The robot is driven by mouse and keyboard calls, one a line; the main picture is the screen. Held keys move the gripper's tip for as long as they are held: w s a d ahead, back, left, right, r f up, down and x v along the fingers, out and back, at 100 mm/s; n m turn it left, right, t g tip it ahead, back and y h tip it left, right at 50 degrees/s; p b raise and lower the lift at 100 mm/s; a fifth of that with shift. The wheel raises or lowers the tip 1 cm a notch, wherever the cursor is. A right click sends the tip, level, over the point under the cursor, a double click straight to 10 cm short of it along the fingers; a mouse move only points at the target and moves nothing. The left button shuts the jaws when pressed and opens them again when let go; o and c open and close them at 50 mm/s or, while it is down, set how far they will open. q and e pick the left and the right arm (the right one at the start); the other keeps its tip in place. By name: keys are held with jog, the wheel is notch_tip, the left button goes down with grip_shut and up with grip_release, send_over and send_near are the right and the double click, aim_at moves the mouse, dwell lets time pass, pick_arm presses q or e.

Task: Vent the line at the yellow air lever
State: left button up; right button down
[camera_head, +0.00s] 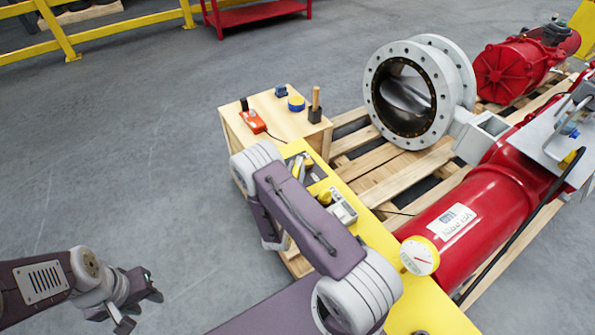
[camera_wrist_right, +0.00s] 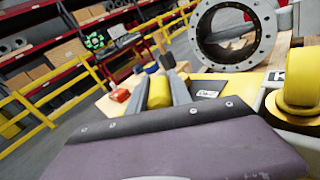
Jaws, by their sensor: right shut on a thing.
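My right arm reaches over a yellow panel (camera_head: 375,235). In the right wrist view the two grey fingers of my right gripper (camera_wrist_right: 159,82) stand on either side of the yellow air lever (camera_wrist_right: 159,93) and are shut on it. In the head view my right gripper (camera_head: 301,166) is small and partly hidden by my own arm, at the panel's far end. My left gripper (camera_head: 142,306) is open and empty over the bare floor at the lower left.
A wooden crate (camera_head: 238,128) carries an orange-red device (camera_head: 252,121), a blue-yellow roll (camera_head: 296,103) and a wooden-handled tool (camera_head: 315,100). A flanged butterfly valve (camera_head: 372,85) and red actuator cylinder (camera_head: 490,205) rest on a pallet (camera_head: 385,180). A round gauge (camera_head: 419,256) is near my forearm.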

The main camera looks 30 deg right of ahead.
dwell(0.3)
jog(key=c, duration=1.2)
grip_release()
jog(key=shift+o, duration=0.2)
jog(key=p+v, duration=0.1)
jog(key=v, duration=0.6)
jog(key=shift+s+a, duration=0.25)
jog(key=shift+a, duration=0.05)
jog(key=shift+s+a, duration=0.4)
jog(key=shift+s, duration=0.15)
